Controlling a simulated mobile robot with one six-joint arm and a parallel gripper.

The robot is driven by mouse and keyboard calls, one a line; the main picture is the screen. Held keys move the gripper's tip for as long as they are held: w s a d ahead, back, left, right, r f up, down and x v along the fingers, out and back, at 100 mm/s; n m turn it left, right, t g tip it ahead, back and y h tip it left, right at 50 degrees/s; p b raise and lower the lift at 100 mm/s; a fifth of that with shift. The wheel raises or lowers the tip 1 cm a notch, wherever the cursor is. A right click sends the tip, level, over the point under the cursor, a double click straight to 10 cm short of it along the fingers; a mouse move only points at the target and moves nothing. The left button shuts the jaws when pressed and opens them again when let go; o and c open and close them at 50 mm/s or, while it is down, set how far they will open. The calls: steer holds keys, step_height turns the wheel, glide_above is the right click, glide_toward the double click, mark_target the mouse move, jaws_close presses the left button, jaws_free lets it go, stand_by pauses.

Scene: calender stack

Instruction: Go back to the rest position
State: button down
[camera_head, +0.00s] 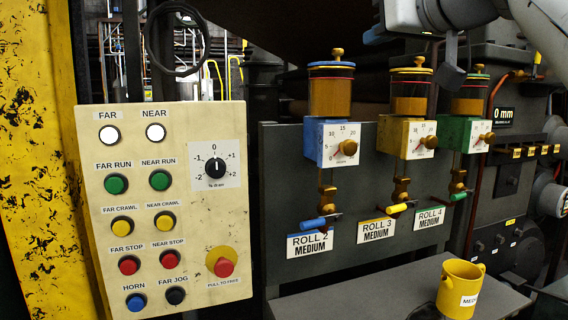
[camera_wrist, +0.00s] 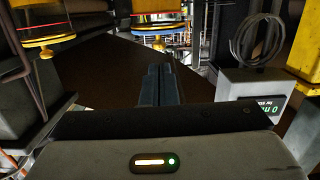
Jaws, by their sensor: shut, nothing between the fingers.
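My gripper (camera_wrist: 160,70) shows in the wrist view with its two dark fingers side by side, shut and empty. Beyond the fingertips lies a broad dark brown surface (camera_wrist: 112,72), with no contact visible. In the head view my pale arm comes in at the top right, in front of the upper part of the machine. I cannot clearly make out the fingers there.
Three oilers, blue (camera_head: 330,142), yellow (camera_head: 406,137) and green (camera_head: 466,134), stand near my arm. A yellow mug (camera_head: 459,289) stands on the grey shelf (camera_head: 350,300) below. A cream button panel (camera_head: 172,205) stands left, beside a yellow column (camera_head: 38,160).

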step_height(320, 180, down, 10)
steer(key=m+g+h+p, duration=0.25)
steer(key=g+p, duration=0.35)
steer(key=p, duration=1.2)
steer(key=s+f+m+g+h+p, duration=0.1)
steer(key=s+f+g+h+p, duration=0.2)
steer(key=s+f+g+p, duration=0.4)
steer(key=s+f+p, duration=0.3)
steer(key=s+p, duration=0.4)
steer(key=p, duration=0.2)
steer(key=shift+s+f+m, duration=0.35)
steer(key=shift+s+f, duration=0.05)
